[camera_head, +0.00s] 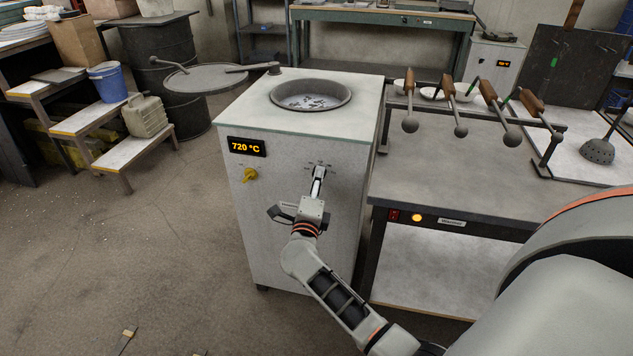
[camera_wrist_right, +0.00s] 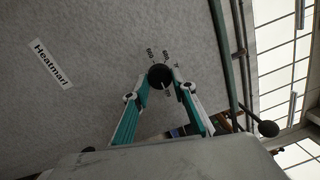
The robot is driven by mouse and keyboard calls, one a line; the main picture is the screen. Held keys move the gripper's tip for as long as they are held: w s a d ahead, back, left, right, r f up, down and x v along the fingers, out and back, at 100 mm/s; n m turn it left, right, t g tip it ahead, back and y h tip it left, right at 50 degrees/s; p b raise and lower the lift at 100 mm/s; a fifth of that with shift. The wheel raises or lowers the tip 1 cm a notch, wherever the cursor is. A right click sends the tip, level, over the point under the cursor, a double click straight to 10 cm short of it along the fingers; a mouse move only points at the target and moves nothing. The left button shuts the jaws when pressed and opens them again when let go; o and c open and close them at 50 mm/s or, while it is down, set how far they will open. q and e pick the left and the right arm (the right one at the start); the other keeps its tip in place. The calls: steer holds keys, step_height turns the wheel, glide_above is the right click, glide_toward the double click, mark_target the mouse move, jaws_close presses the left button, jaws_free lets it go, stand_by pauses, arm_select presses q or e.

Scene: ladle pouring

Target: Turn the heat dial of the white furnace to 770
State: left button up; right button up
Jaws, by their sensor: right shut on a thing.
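The white furnace (camera_head: 288,215) stands in the middle of the head view. Its display (camera_head: 246,147) reads 720 °C in orange. My right gripper (camera_head: 318,176) is at the furnace's front face, shut on the heat dial, which it mostly hides in the head view. In the right wrist view the dark round heat dial (camera_wrist_right: 160,76) sits between the two fingertips of my right gripper (camera_wrist_right: 160,82). Printed scale numbers, partly legible, surround the dial. My left gripper is not in view.
A yellow knob (camera_head: 250,175) is left of the dial, below the display. The furnace's top opening (camera_head: 310,95) is uncovered, its round lid (camera_head: 207,78) out to the left. A grey table (camera_head: 440,165) with several hanging ladles stands at the right.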

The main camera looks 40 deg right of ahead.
steer(key=shift+f, duration=0.1)
stand_by(0.3)
steer(key=o, duration=1.1)
steer(key=v, duration=1.2)
